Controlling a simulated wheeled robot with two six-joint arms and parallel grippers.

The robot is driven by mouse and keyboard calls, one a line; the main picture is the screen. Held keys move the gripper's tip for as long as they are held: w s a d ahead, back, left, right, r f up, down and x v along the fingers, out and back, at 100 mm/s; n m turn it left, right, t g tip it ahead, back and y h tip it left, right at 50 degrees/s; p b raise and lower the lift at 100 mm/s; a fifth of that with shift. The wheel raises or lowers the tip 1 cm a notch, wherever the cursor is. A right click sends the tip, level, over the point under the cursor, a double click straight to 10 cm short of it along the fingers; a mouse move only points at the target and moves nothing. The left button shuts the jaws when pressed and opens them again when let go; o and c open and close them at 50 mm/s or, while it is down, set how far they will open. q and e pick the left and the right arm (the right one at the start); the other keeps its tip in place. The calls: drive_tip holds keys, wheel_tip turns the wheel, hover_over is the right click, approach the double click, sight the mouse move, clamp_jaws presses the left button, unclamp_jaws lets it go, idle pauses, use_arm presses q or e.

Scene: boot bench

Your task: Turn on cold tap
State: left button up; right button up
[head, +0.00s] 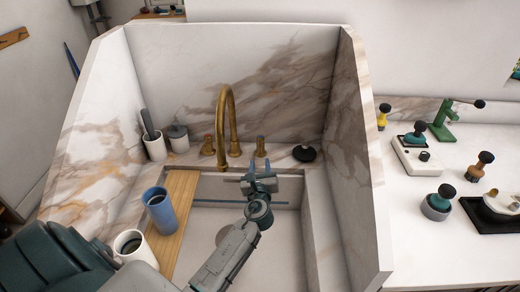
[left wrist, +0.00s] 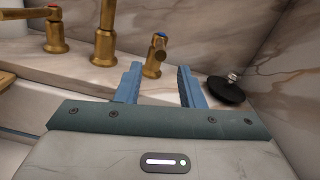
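A brass gooseneck spout (head: 228,120) stands at the back of the sink between two brass tap handles. The right tap handle (head: 260,147) also shows in the left wrist view (left wrist: 153,58), with a small coloured mark on top that looks partly blue. The left tap handle (head: 208,145) shows in the left wrist view too (left wrist: 55,36). My left gripper (head: 259,175) is over the sink, in front of the right handle. Its blue fingers (left wrist: 158,82) are apart and empty, with the right handle seen beyond the gap. My right gripper is out of view.
A black stopper (head: 304,153) lies right of the right handle. A wooden board (head: 178,215) spans the sink's left side, with a blue cup (head: 160,210) on it. Marble walls (head: 355,150) enclose the sink. Containers (head: 155,147) stand at the back left.

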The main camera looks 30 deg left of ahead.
use_arm(q)
approach(260, 139)
drive_tip(key=p+x, duration=0.1)
drive_tip(key=x, duration=0.4)
clamp_jaws()
